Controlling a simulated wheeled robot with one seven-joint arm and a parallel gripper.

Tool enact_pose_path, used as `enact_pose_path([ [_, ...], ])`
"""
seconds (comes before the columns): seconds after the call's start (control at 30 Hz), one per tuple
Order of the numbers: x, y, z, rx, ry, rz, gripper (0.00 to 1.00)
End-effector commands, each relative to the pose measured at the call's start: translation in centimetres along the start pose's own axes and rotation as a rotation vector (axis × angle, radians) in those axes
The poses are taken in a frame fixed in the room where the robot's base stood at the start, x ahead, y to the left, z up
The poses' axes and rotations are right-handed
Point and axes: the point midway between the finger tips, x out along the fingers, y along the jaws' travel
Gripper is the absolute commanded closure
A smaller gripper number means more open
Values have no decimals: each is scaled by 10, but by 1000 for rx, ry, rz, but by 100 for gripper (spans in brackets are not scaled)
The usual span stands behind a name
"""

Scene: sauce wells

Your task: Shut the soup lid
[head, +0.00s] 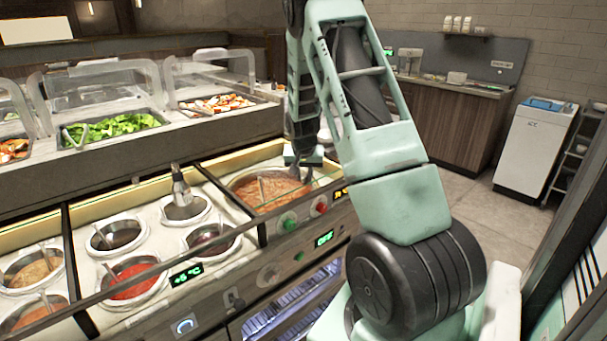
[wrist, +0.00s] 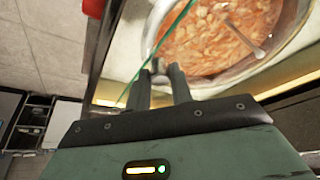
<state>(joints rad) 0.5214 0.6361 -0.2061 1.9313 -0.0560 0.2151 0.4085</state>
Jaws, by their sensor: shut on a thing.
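The soup well (head: 236,183) holds orange-red chunky soup (head: 270,193), with a ladle (head: 262,188) standing in it. The soup also shows in the wrist view (wrist: 215,35). The soup lid (wrist: 173,37) looks like clear glass; its thin green edge runs slantwise past the well's rim. My gripper (wrist: 159,78) is shut on a small grey knob-like part, seemingly the lid's handle, at the near side of the well. In the head view my gripper (head: 301,178) is over the well's right end and partly hides it. How far the lid is tilted I cannot tell.
Several round sauce wells (head: 117,235) with ladles lie to the left. A metal bottle-like dispenser (head: 180,187) stands among them. A dark rail (head: 185,258) runs along the counter front. Salad trays under clear guards (head: 100,90) are behind. Open floor (head: 465,215) lies to the right.

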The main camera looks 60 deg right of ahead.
Motion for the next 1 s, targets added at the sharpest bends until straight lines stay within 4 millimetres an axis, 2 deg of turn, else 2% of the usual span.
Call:
enact_pose_path([
  [0.13,-1,0,-1,0,1,-1,100],
  [0.17,-1,0,-1,0,1,-1,72],
  [0.2,0,0,-1,0,1,-1,61],
  [0.23,0,0,-1,0,1,-1,56],
  [0.5,-1,0,0,0,1,0,56],
  [0.63,-8,-1,-1,0,2,-1,56],
  [0.77,-28,-1,-1,0,5,-3,56],
  [1.0,-84,-1,-1,-1,5,-3,56],
])
